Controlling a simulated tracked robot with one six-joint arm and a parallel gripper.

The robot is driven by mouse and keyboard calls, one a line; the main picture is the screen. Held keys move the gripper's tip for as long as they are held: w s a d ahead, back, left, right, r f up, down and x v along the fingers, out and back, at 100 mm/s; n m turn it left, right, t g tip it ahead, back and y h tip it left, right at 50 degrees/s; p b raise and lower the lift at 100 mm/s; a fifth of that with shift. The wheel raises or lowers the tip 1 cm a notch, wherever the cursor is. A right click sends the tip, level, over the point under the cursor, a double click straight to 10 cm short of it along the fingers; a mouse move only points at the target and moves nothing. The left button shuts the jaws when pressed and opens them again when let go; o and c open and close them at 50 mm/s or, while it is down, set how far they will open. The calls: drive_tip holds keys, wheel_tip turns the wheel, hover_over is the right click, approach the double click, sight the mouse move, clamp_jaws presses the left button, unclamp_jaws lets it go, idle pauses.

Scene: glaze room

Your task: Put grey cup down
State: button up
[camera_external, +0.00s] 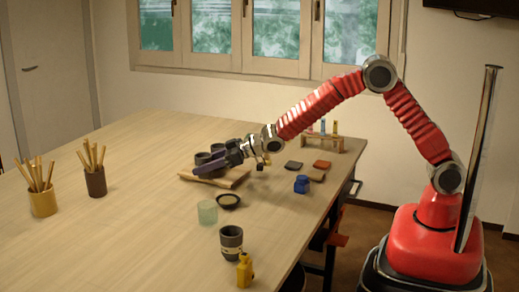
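A dark grey cup (231,245) with a lighter band stands upright on the table near the front edge, apart from my gripper. Two more dark cups, one at the left (202,159) and one behind it (217,148), show at the wooden board (238,178), partly covered by my gripper. My gripper (213,163) reaches in from the right, low over the board, with its dark fingers pointing left. I cannot tell whether the fingers are apart, or whether they touch or hold a cup.
A green glass (207,212), a small dark bowl (228,201), a blue bottle (301,184) and a yellow bottle (244,271) stand nearby. Coloured tiles (322,164) and a tube rack (322,143) lie behind. Brush pots (95,182) are at left. The table's middle left is clear.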

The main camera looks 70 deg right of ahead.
drive_tip(key=shift+r, duration=0.1)
drive_tip(key=shift+s+d+r, duration=0.2)
drive_tip(key=shift+s, duration=0.2)
drive_tip(key=shift+v, duration=5.55)
drive_tip(key=shift+f, duration=0.1)
